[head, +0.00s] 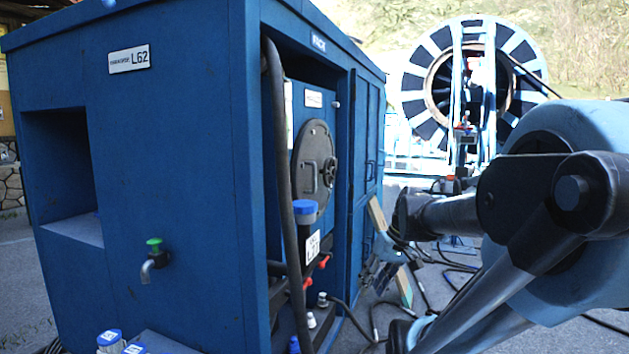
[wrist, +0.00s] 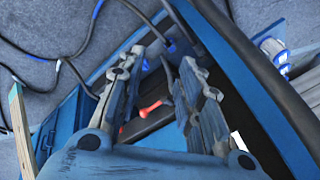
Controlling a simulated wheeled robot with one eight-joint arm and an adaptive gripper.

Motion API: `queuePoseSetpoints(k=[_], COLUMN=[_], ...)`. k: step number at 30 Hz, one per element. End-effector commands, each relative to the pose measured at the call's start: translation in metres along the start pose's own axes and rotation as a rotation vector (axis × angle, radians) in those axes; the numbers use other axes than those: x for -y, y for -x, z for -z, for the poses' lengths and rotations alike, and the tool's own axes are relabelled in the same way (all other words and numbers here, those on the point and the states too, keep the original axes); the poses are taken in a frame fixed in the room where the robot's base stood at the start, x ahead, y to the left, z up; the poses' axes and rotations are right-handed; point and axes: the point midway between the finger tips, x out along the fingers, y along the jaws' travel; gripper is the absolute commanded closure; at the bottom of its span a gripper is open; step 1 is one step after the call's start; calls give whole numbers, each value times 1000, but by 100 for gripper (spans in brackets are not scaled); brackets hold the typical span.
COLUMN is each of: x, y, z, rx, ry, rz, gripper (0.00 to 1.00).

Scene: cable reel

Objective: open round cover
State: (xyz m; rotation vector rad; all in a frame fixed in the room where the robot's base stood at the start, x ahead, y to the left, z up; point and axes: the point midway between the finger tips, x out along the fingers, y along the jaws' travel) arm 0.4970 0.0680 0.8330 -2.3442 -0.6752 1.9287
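The round cover (head: 314,168) is a dark grey disc with a black handwheel on its right side. It sits on the blue panel inside the cabinet's open side recess and looks shut. My gripper (head: 380,262) is to the right of the cover and lower, beside the cabinet, partly hidden behind my arm. In the wrist view my gripper (wrist: 162,60) has its two fingers spread with nothing between their tips. Red handles (wrist: 150,108) show beyond and between the fingers. I cannot make out the round cover in the wrist view.
A black vertical hose (head: 277,150) runs in front of the recess, left of the cover. A wooden board (head: 377,215) leans near the cabinet. Cables (head: 420,290) lie on the ground. A large cable reel (head: 412,80) stands behind.

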Motion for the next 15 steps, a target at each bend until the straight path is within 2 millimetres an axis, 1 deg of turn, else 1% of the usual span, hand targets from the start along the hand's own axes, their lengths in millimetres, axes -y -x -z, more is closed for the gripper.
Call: queuePoseSetpoints(k=[1, 8, 9, 11, 15], x=[5, 28, 31, 34, 38], y=[6, 32, 37, 45, 64], z=[16, 88, 101, 120, 165], rx=[-11, -104, -126, -163, -263], ry=[28, 195, 226, 271, 382], rz=[44, 254, 288, 337, 445], gripper=[67, 67, 67, 67, 67])
